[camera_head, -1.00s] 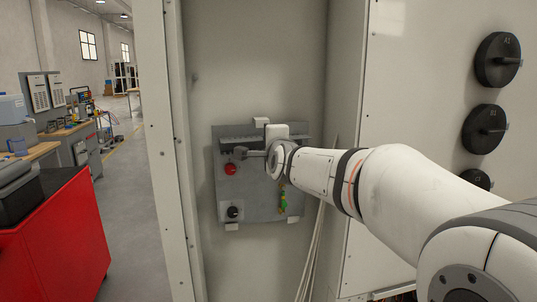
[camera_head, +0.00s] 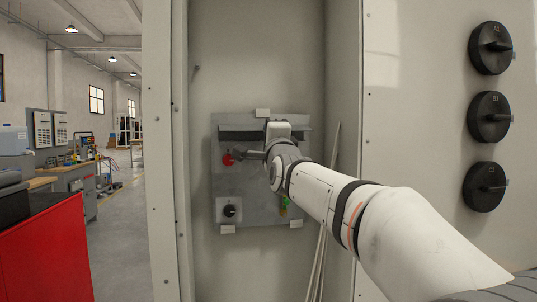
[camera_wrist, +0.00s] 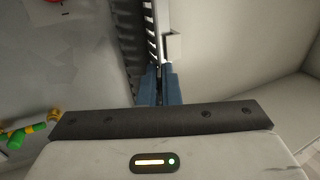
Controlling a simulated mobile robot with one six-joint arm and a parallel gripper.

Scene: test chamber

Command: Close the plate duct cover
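The grey plate (camera_head: 255,205) is mounted inside an open cabinet bay. A duct (camera_head: 235,134) runs across its top; its slotted side (camera_wrist: 133,35) runs up the middle of the wrist view. A pale strip with a small tab (camera_wrist: 173,46) lies along the duct's right side there; I cannot tell if this is the cover or how it is seated. My gripper (camera_head: 246,156) is in front of the plate, just below the duct. Its blue fingers (camera_wrist: 160,78) are close together beside the slots, and nothing clearly shows between them. My wrist hides part of the duct's right half.
A red knob (camera_head: 228,160) sits left of my gripper, and a black knob (camera_head: 231,211) below it. Coloured terminals (camera_wrist: 30,132) are at the plate's lower right. A red cabinet (camera_head: 50,255) stands outside left.

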